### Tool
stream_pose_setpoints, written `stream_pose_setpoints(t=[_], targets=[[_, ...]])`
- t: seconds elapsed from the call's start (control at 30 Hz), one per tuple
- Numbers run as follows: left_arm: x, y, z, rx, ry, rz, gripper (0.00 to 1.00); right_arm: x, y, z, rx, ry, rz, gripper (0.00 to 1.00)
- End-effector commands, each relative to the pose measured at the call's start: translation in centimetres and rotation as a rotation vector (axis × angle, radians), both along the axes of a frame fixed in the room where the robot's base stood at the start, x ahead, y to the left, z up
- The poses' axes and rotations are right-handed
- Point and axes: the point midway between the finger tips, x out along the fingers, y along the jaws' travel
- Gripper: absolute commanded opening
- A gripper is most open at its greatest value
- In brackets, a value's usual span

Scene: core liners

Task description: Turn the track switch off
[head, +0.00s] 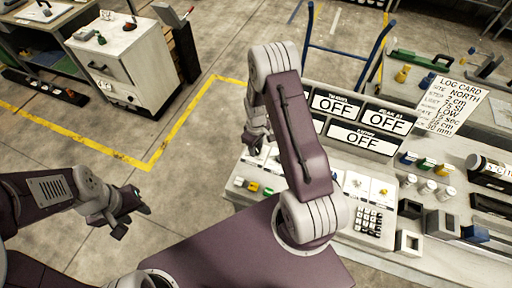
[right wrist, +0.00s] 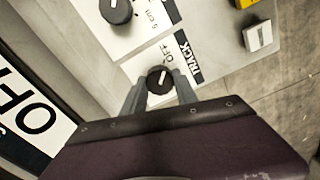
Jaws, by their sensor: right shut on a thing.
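The track switch is a round black knob (right wrist: 160,79) with a white pointer mark, on a white plate lettered TRACK and OFF in the right wrist view. Its pointer seems to slant, and I cannot tell its exact setting. My right gripper (right wrist: 159,90) is shut on this knob, one finger on each side. In the head view my right gripper (head: 257,142) is low beside the panel's left end, its fingertips and the knob hidden. My left gripper (head: 132,218) is open and empty over the floor.
Another black knob (right wrist: 117,10), marked in cm, sits close to the track switch. A log card (head: 452,106), a keypad (head: 368,222) and several small coloured parts are on the bench at right. A white cabinet (head: 130,62) stands at back left. The floor between is clear.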

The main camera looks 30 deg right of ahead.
Motion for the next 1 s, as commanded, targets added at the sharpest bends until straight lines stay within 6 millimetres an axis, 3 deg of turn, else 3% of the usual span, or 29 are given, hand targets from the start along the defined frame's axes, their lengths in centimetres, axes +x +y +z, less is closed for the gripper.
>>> stream_pose_setpoints(t=[0.6, 0.63, 0.7, 1.0], targets=[[0.0, 0.0, 0.0, 0.0, 0.0, 0.0, 0.4, 0.24, -0.07, 0.18, -0.002, -0.006, 0.038, 0.0], [0.0, 0.0, 0.0, 0.0, 0.0, 0.0, 0.4, 0.24, -0.07, 0.18, -0.002, -0.006, 0.038, 0.41], [0.0, 0.0, 0.0, 0.0, 0.0, 0.0, 0.4, 0.22, -0.07, 0.17, -0.002, -0.006, 0.037, 0.57], [0.0, 0.0, -0.05, 0.0, 0.0, 0.0, 0.4, 0.1, -0.03, 0.14, -0.001, -0.003, 0.036, 0.57]])
